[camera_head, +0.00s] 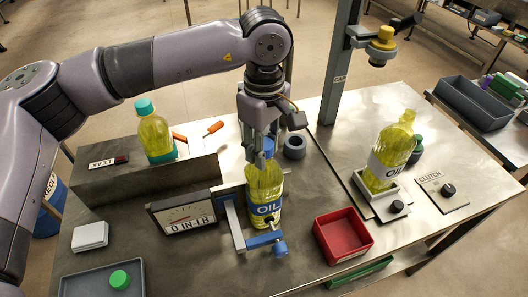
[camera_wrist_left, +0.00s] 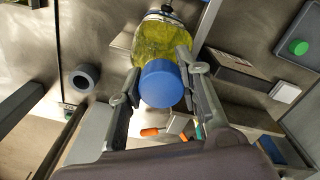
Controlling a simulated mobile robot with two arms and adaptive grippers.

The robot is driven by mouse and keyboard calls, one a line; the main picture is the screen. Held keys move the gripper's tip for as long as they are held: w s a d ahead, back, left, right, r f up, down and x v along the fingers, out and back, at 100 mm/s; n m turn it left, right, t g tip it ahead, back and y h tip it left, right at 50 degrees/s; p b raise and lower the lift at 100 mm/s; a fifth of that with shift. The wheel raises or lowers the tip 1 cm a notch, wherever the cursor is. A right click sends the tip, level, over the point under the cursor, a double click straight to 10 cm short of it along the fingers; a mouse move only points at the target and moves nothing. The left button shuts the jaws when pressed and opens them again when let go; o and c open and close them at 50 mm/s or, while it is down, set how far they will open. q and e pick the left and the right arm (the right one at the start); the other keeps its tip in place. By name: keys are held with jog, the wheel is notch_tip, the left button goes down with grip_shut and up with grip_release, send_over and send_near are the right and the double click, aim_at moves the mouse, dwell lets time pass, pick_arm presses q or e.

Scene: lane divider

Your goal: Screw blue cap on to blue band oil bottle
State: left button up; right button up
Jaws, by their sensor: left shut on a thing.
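The blue band oil bottle (camera_head: 264,187) stands upright, filled with yellow oil, in a blue clamp (camera_head: 262,241) at the middle of the bench. The blue cap (camera_head: 268,148) is at the top of its neck, and it shows large in the left wrist view (camera_wrist_left: 161,84) over the yellow bottle (camera_wrist_left: 152,42). My left gripper (camera_head: 260,156) points down above the bottle, shut on the blue cap with a finger on either side. The fingers partly hide the cap and neck, so I cannot tell how far the cap sits on the thread. My right gripper is not in view.
A red tray (camera_head: 342,236) is at the right front. A teal-capped bottle (camera_head: 155,136) is at the back left, an uncapped oil bottle (camera_head: 389,155) at the right. A grey ring (camera_head: 294,146) and post (camera_head: 340,65) stand behind.

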pick_arm(q)
jog(key=m, duration=0.5)
jog(key=shift+m, duration=0.4)
jog(key=m, duration=0.6)
jog(key=o, duration=0.7)
jog(key=shift+a, duration=0.1)
jog(key=n, duration=1.2)
jog(key=shift+c, duration=0.4)
